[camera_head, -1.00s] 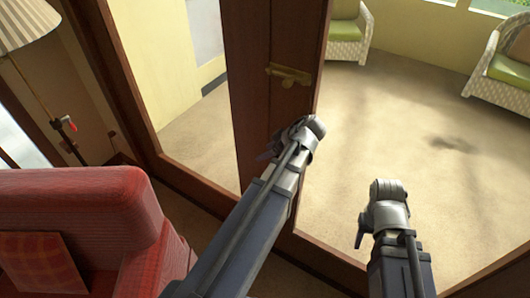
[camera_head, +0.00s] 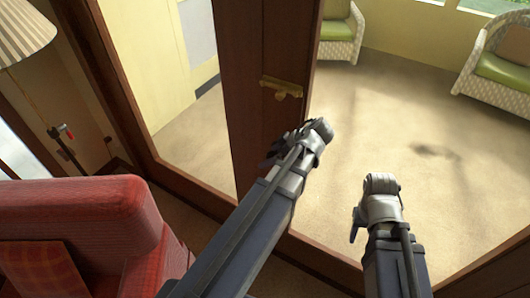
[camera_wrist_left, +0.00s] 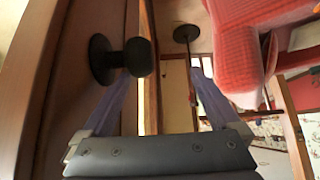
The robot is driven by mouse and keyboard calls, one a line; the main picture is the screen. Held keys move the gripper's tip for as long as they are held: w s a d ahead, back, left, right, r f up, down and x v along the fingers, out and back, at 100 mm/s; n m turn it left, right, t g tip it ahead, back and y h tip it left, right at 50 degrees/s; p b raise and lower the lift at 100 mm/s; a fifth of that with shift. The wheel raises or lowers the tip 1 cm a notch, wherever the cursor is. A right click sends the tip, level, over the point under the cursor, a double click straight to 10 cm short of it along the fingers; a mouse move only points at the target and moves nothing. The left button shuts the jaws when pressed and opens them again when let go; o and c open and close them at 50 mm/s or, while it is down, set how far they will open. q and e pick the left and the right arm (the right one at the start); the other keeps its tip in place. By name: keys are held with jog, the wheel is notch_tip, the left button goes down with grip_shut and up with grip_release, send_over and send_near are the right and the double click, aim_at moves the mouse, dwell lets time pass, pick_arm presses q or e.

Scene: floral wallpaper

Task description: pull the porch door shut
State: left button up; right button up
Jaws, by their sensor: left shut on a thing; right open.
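The porch door's dark brown wooden stile (camera_head: 245,120) stands upright in the middle of the head view. A brass latch or handle (camera_head: 282,88) is on it, above my left gripper. My left gripper (camera_head: 314,133) is close against this woodwork. In the left wrist view a dark round knob (camera_wrist_left: 140,57) on a round plate stands at the left finger's tip. My left gripper is shut on the door knob, though the exact contact is not clear. Whether the door stands ajar cannot be told. My right gripper (camera_head: 360,225) is open and empty, in front of the carpet.
A red sofa (camera_head: 80,215) stands at the lower left, with a floor lamp (camera_head: 25,40) behind it. Wicker chairs with green cushions (camera_head: 505,70) stand on the porch side. The carpet (camera_head: 400,130) between is clear. The wooden frame (camera_head: 170,180) runs along the floor.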

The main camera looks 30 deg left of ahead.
pick_arm(q)
jog(key=shift+s+d+r, duration=0.25)
jog(key=shift+d+r, duration=0.2)
pick_arm(e)
jog(key=shift+d+r, duration=0.15)
jog(key=shift+r, duration=0.15)
pick_arm(q)
jog(key=shift+d, duration=0.1)
jog(key=s+d, duration=0.2)
jog(key=d, duration=0.6)
jog(key=shift+s+d, duration=0.15)
jog(key=shift+s, duration=0.25)
pick_arm(e)
jog(key=shift+s, duration=0.15)
dwell(0.4)
